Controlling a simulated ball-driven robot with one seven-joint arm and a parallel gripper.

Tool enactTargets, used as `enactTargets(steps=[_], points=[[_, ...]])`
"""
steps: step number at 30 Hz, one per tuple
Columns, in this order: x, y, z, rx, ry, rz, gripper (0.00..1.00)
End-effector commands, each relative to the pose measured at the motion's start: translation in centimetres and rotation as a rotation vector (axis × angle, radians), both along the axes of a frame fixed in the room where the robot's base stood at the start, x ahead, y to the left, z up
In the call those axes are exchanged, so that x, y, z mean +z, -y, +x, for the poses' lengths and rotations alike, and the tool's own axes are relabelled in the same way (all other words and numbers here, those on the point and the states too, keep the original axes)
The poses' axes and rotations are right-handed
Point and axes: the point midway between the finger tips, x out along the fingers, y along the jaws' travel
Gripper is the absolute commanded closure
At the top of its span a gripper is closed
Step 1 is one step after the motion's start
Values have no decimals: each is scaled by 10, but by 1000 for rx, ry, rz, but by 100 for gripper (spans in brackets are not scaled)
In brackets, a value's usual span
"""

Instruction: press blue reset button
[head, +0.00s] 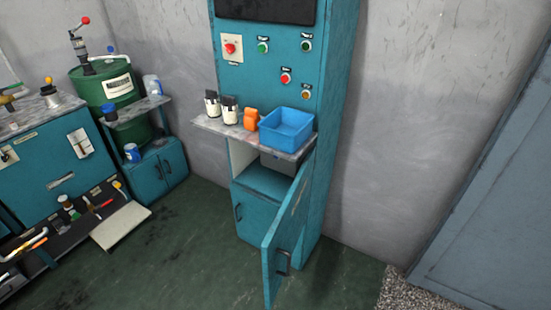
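A teal control cabinet (340,90) stands at the centre against the wall. Its front panel carries a red knob on a pale plate (230,47), a green button at upper left (262,47), a green button at upper right (306,46), a red button (285,77) and an orange-brown button (306,94). Small labels sit above several of them, too small to read. I cannot make out a blue button on the panel. My gripper is not in view.
A shelf (207,123) below the panel holds a blue bin (288,130), an orange bottle (250,119) and two white-and-black containers (220,107). The cabinet's lower door (288,235) hangs open into the floor space. A green drum (112,88) and workbench (50,165) stand left.

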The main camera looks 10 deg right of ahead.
Motion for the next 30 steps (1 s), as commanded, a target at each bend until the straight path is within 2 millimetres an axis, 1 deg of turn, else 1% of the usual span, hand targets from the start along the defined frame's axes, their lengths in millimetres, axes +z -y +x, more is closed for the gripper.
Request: enactTargets(steps=[1, 11, 30], points=[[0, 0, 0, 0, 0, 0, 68], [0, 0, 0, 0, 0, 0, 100], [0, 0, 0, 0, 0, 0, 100]])
